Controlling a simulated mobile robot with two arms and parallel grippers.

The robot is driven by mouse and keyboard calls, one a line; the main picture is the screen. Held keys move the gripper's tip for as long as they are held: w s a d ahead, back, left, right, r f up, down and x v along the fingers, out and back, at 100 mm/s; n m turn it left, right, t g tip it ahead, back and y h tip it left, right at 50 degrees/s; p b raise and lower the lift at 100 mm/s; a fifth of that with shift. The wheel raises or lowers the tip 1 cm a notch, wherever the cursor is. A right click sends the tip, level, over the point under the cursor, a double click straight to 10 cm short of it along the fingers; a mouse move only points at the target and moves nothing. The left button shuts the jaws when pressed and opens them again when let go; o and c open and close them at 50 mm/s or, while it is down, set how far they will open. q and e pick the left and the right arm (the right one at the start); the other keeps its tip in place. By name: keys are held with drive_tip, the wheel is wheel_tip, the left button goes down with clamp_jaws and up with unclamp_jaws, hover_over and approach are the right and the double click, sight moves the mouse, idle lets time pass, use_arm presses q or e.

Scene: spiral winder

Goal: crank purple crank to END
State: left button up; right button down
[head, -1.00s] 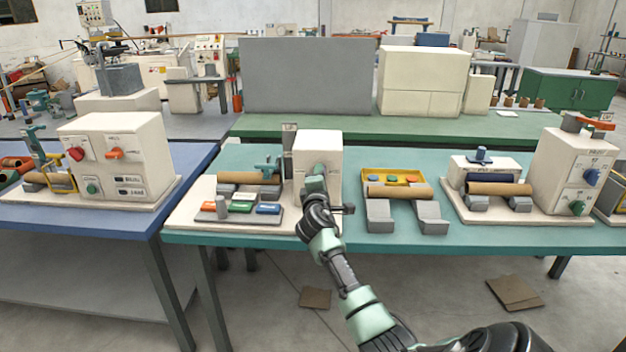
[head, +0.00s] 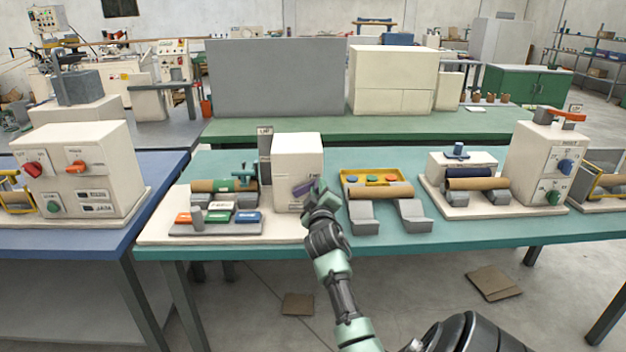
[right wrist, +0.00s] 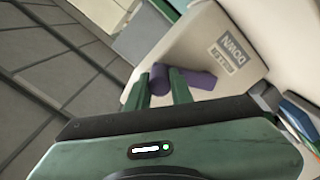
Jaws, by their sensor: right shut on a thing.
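The purple crank (head: 303,188) is on the front of a white box (head: 297,158) on the teal table. In the right wrist view the purple crank arm (right wrist: 198,79) runs right from between the fingers, beside a label reading DOWN. My right gripper (head: 320,192) is at the crank's right end in the head view. In the right wrist view the gripper (right wrist: 160,82) is shut on the purple crank's handle, which shows between its two green fingers. END is not readable on the box. My left gripper is not in view.
A roller with a brown tube (head: 208,186) and a button panel (head: 215,222) stand left of the box. Grey supports with a brown tube (head: 378,191) and a yellow tray (head: 350,177) stand right. Another white machine (head: 535,165) is farther right.

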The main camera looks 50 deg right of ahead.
drive_tip(key=shift+s+d+f+m, duration=0.15)
drive_tip(key=shift+f+m, duration=0.35)
drive_tip(key=shift+m, duration=0.3)
drive_tip(key=c, duration=1.2)
unclamp_jaws()
drive_tip(key=shift+c, duration=0.2)
drive_tip(key=v, duration=0.8)
